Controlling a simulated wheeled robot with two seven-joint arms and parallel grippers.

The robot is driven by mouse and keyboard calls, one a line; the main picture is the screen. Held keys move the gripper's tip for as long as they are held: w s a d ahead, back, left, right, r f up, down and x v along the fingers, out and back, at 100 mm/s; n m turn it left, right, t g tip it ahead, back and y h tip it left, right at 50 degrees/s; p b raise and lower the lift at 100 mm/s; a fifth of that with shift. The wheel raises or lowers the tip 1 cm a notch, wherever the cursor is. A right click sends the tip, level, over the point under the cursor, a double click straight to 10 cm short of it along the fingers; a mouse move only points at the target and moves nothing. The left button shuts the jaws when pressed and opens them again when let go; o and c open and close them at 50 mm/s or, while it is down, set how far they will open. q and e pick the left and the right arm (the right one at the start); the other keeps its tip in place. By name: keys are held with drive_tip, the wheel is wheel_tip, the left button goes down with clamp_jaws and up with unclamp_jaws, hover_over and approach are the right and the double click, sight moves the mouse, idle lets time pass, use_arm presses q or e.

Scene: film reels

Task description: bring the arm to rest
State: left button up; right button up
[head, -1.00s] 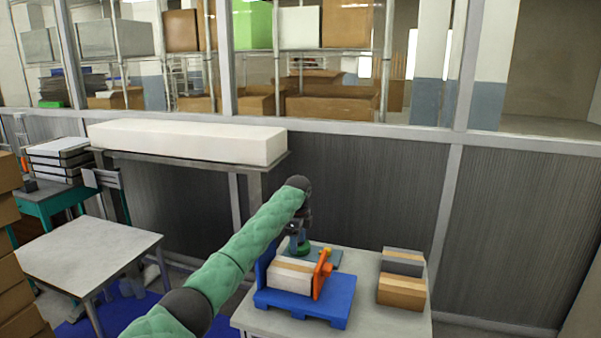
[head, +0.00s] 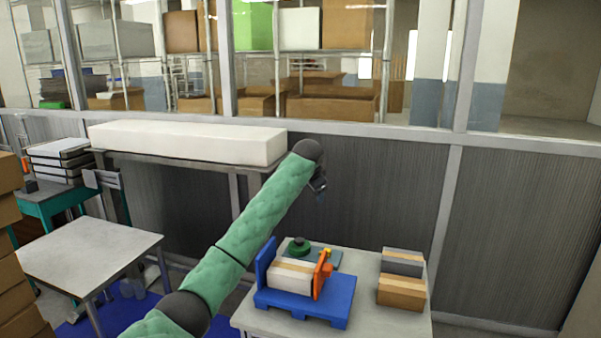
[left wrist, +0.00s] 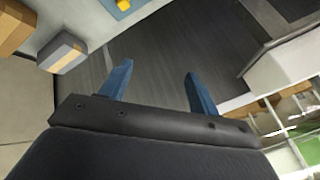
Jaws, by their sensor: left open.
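My left arm comes in from the left in the head view, sheathed in green, and is raised above the far side of the small table. My left gripper (head: 320,192) shows small and dark at its end, above and behind the table. In the left wrist view its two blue fingers (left wrist: 152,88) stand wide apart with nothing between them. My right gripper is in neither view.
The table (head: 385,322) holds a blue rack (head: 335,300) with a pale box and orange plate, a green round piece (head: 298,246) behind it, and stacked boxes (head: 402,290) at right. A shelf with a long white block (head: 190,140) stands behind left. A bare table (head: 85,255) is at left.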

use_arm(q)
drive_tip(key=s+a+f+n, duration=0.3)
drive_tip(key=s+a+f, duration=0.2)
drive_tip(key=s+f, duration=0.7)
drive_tip(key=s+a+f+n, duration=0.3)
drive_tip(key=s+a+f, duration=0.3)
drive_tip(key=s+f, duration=0.55)
drive_tip(key=s+a+f+n, duration=0.3)
drive_tip(key=s+a+f, duration=0.2)
drive_tip(key=s+f, duration=0.7)
drive_tip(key=s+a+f+g, duration=0.1)
drive_tip(key=s+f+g, duration=0.1)
drive_tip(key=s+f, duration=0.6)
drive_tip(key=s+a+f+g, duration=0.1)
drive_tip(key=s+f+g, duration=0.1)
drive_tip(key=s+f, duration=0.7)
drive_tip(key=s+a+f+g, duration=0.1)
drive_tip(key=s+f, duration=0.7)
drive_tip(key=s, duration=1.1)
drive_tip(key=shift+a+f+n+g, duration=0.2)
drive_tip(key=shift+a+n+g, duration=0.15)
drive_tip(key=shift+a, duration=0.2)
